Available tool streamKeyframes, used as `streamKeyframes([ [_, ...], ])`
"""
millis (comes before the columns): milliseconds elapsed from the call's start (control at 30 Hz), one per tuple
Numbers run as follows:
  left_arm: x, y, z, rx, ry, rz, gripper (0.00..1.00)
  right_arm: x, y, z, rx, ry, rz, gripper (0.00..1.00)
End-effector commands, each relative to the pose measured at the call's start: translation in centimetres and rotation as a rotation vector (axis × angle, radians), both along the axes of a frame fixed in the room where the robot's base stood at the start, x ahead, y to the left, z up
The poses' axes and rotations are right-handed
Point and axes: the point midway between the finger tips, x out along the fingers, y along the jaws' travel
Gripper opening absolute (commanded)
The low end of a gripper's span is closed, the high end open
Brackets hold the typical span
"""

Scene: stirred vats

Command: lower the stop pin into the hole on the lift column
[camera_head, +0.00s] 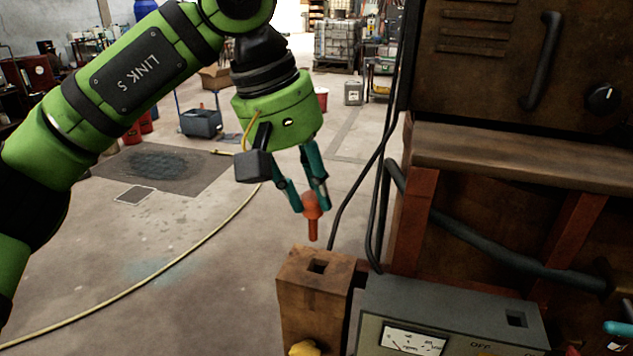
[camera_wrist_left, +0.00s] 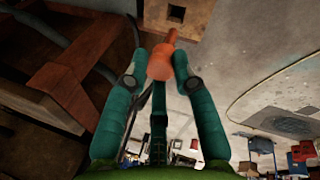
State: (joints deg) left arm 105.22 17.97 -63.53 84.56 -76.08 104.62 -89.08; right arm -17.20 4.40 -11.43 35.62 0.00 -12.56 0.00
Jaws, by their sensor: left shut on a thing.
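The orange-red stop pin (camera_head: 312,222) hangs upright, thin end down, from my left gripper (camera_head: 309,198). The left wrist view also shows the pin (camera_wrist_left: 161,62) with its round head between the two teal fingers of the gripper (camera_wrist_left: 160,70). The gripper is shut on the head. The lift column (camera_head: 313,300) is a rusty brown square post with a dark square hole in its top. The pin's tip is above the column top and apart from it. The column top (camera_wrist_left: 190,14) is at the upper edge of the left wrist view.
A grey control box (camera_head: 450,310) with a gauge and a slot stands right of the column. A rusty cabinet (camera_head: 520,60) with a ledge rises behind it. Dark cables (camera_head: 366,200) hang close to the pin's right. Open floor lies to the left, crossed by a yellow hose (camera_head: 180,258).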

Motion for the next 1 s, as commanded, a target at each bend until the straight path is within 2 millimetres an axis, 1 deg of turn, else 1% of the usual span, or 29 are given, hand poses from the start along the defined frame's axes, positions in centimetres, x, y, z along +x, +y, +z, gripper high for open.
streamKeyframes([
  [167, 0.0, 0.0, -0.8, 0.000, -0.001, -0.004, 0.05, 0.0, -0.2, -0.7, -0.002, 0.001, -0.003, 0.40],
  [433, 0.0, 0.0, -2.8, 0.000, -0.001, -0.003, 0.05, -0.1, -0.9, -2.7, -0.012, 0.003, -0.001, 0.40],
  [600, 0.0, 0.0, -3.9, -0.001, -0.002, -0.002, 0.05, -0.1, -0.9, -3.8, -0.011, 0.004, 0.001, 0.40],
  [733, 0.0, 0.0, -4.2, 0.000, -0.002, -0.003, 0.05, -0.1, -0.7, -4.1, -0.009, 0.003, 0.002, 0.40],
  [1000, 0.0, 0.0, -4.1, -0.001, -0.002, -0.002, 0.05, -0.1, -0.1, -4.0, -0.002, 0.004, 0.002, 0.40],
])
